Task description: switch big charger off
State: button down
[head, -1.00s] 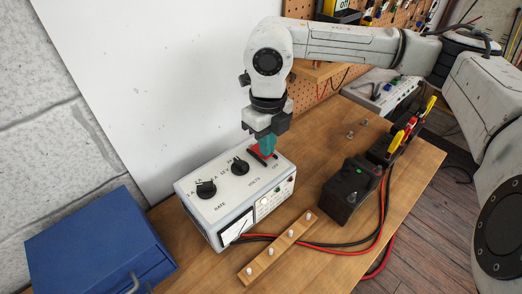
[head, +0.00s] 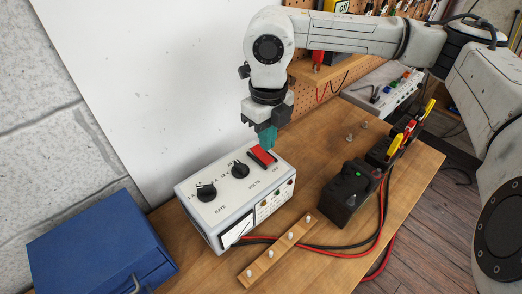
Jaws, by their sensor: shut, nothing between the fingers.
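The big charger (head: 235,196) is a white box on the wooden bench, with two black knobs, a meter and small lights on its front. My gripper (head: 268,148) has teal fingertips, shut and empty, pointing down just above and behind the switch. I cannot tell whether the fingertips touch it.
A black device with a green light (head: 350,193) stands right of the charger, with red and black cables. A wooden strip with white knobs (head: 278,250) lies in front. A blue metal box (head: 95,245) is at the left. Bare bench shows at the right front.

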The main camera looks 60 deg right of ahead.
aim_at(267, 158)
jog(key=shift+r+p, duration=0.55)
jog(key=shift+r, duration=1.35)
